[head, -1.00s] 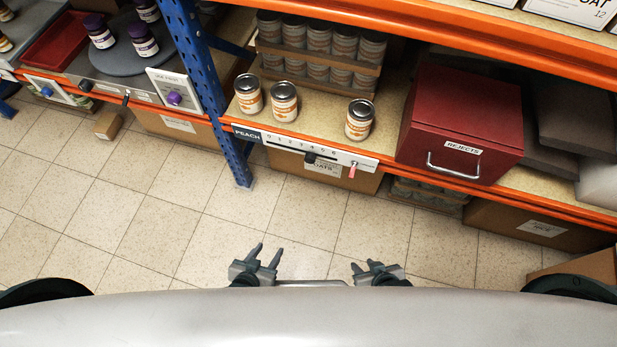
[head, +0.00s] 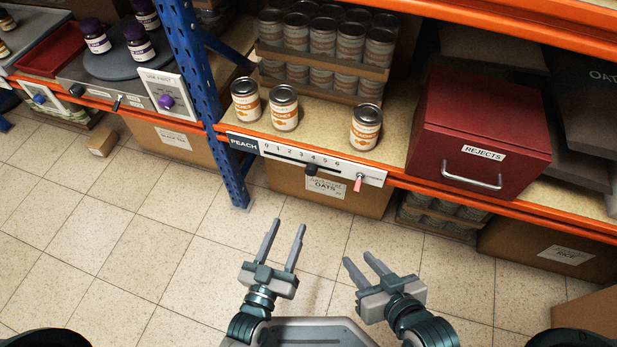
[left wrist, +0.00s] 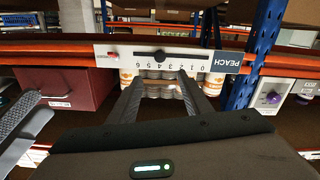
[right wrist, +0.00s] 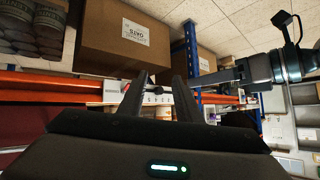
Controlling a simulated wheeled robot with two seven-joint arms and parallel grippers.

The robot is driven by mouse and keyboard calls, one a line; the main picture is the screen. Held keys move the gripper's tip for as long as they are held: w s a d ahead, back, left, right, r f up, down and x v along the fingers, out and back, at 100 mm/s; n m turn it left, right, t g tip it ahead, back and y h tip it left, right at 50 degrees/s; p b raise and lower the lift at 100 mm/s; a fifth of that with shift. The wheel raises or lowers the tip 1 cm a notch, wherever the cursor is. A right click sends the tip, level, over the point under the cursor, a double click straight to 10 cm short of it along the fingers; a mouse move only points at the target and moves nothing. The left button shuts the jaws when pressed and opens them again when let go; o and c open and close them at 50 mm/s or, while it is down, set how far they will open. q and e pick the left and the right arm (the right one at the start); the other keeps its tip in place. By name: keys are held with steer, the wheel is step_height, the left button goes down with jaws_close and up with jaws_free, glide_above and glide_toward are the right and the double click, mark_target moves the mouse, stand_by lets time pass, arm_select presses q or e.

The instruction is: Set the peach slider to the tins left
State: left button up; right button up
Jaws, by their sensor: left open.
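The peach slider is a black knob (head: 312,170) in a slot on a white scale strip (head: 282,158), numbered 0 to 6 beside a PEACH label (head: 243,143). The knob stands around 3 to 4; I cannot tell exactly. It also shows upside down in the left wrist view (left wrist: 160,56). Above the strip stand three loose orange-labelled tins: two at left (head: 245,102) (head: 284,110) and one apart at right (head: 366,128). My left gripper (head: 287,228) is open and empty, below and in front of the strip. My right gripper (head: 359,260) is open and empty, lower right.
A pink-tipped toggle (head: 358,182) sits at the strip's right end. A carton of tins (head: 320,70) stands behind the loose tins. A red REJECTS box (head: 480,135) is at right, a blue post (head: 195,80) at left. The floor (head: 150,230) before the shelf is clear.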

arm_select(q)
steer(key=b, duration=0.2)
glide_toward(310, 173)
steer(key=x, duration=0.7)
steer(key=shift+w+f, duration=0.15)
steer(key=shift+w, duration=0.2)
steer(key=shift+w+d, duration=0.25)
steer(key=shift+w, duration=0.3)
arm_select(e)
steer(key=w+a+r+t+y, duration=0.1)
steer(key=w+a+r+t, duration=0.1)
steer(key=r, duration=0.4)
steer(key=shift+w+a+t+y, duration=0.25)
steer(key=shift+w+t, duration=0.4)
steer(key=shift+t, duration=0.45)
